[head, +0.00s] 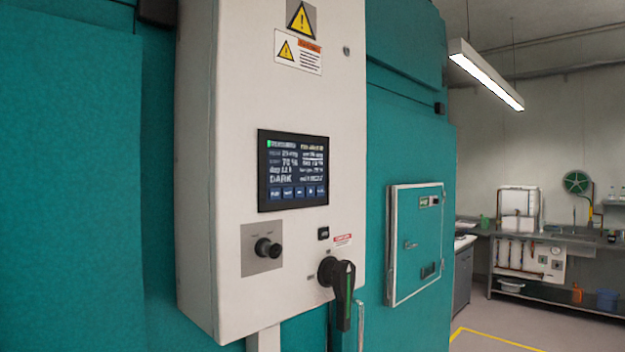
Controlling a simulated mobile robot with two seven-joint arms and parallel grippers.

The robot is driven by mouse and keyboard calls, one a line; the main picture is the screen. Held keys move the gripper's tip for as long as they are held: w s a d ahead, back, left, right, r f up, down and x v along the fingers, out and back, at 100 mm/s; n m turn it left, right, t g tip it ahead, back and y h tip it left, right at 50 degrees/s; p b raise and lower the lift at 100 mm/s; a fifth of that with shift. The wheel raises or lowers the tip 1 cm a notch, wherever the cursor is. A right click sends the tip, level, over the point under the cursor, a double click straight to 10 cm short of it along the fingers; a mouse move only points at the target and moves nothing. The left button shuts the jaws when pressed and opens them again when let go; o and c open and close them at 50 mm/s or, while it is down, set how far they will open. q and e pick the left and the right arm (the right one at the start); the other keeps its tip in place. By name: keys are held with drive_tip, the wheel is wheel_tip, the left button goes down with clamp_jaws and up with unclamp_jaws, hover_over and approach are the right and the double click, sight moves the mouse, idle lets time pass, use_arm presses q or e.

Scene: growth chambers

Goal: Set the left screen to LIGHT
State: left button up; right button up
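The screen (293,170) is a dark panel set in the front of a white control cabinet (230,200). Its lower left text reads DARK, and a row of blue buttons (298,192) runs along its bottom edge. Other lines on it are small and partly unreadable; one looks like "70 %". Only this one screen shows in the head view. Neither of my grippers is in view.
Below the screen are a black knob (267,248) on a grey plate and a large black rotary handle (340,285) that sticks out. Teal chamber walls (75,180) flank the cabinet. A small closed hatch (416,240) is right of it. Open floor and a lab bench (540,237) lie far right.

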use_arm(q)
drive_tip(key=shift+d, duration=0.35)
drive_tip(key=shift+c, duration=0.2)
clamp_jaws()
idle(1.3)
